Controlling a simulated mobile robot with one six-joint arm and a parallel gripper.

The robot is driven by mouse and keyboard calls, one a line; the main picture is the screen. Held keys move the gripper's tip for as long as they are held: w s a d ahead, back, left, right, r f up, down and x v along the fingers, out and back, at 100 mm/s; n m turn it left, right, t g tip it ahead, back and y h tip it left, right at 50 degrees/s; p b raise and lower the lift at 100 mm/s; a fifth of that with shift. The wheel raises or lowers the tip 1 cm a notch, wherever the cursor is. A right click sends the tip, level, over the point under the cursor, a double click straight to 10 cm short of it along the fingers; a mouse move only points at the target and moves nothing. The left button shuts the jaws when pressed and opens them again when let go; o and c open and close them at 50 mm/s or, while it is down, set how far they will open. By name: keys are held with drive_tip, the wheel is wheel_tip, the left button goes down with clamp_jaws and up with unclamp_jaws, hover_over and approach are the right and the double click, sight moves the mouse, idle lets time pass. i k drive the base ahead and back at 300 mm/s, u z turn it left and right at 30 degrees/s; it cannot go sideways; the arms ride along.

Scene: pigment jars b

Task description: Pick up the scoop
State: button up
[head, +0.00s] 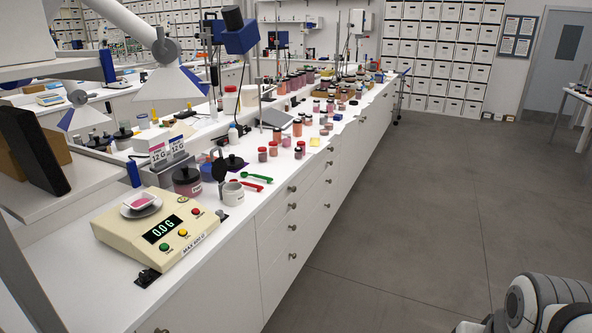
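Two scoops lie on the white counter in the head view, right of the scale and close to the counter's front edge. One is a green scoop (258,177) and the other is a red scoop (249,184), lying side by side with their handles pointing right. A small white cup (233,194) stands just left of and in front of them. Part of my own arm shows in the lower right corner, over the floor and well away from the scoops. My gripper's fingers are not in view.
Several small jars (274,149) stand farther along the counter. The grey floor (400,220) on the right is clear.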

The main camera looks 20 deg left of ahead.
sight(243, 174)
drive_tip(key=i, duration=1.55)
drive_tip(key=u, duration=0.7)
drive_tip(key=i, duration=1.25)
drive_tip(key=u, duration=1.2)
drive_tip(key=i, duration=0.55)
drive_tip(key=u, duration=0.3)
